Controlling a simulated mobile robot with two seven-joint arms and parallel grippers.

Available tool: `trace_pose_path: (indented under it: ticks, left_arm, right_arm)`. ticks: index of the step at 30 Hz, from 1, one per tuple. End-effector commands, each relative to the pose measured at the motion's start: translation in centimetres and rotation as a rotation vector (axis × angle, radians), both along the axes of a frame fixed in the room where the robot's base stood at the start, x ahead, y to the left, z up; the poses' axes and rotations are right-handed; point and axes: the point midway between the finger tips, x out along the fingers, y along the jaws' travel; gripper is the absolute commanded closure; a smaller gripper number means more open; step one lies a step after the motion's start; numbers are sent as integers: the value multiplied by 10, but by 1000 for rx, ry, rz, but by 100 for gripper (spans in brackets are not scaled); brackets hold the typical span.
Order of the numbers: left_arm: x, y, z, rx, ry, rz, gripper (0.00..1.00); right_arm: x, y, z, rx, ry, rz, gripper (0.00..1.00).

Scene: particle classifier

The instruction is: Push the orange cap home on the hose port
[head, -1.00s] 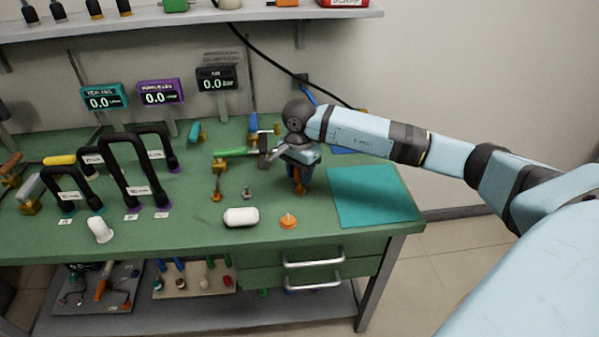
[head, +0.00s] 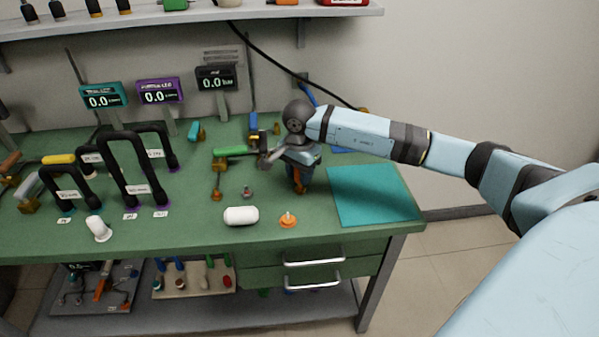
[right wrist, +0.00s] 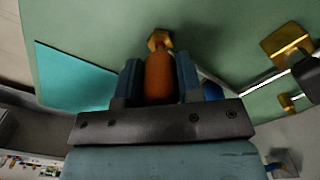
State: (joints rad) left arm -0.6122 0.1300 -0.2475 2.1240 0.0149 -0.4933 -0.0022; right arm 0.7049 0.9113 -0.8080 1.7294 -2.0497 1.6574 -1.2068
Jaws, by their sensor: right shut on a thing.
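My right gripper (head: 300,182) points down over the green bench, left of the teal mat. It is shut on a long orange piece, which I take to be the orange cap (right wrist: 159,78). In the right wrist view the cap lies between the two fingers (right wrist: 160,88). A brass hexagonal fitting (right wrist: 159,40) shows at the cap's far end, in line with it. It may be the hose port; I cannot tell whether the cap is fully seated on it. A low orange disc with a small knob (head: 288,221) stands apart near the bench's front edge. My left gripper is not in view.
The teal mat (head: 375,196) is bare. A white capsule-shaped piece (head: 241,216) lies near the front edge. A green-handled part (head: 230,151) and other brass fittings lie left of the gripper. Black handles (head: 130,170) and display stands (head: 160,92) are farther left.

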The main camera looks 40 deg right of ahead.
Motion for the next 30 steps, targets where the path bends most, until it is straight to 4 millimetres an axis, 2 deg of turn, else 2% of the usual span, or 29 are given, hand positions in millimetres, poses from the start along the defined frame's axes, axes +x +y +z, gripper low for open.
trace_pose_path:
  ticks: [30]
  left_arm:
    - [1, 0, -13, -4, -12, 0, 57]
  right_arm:
    - [0, 0, -27, 0, 1, 0, 89]
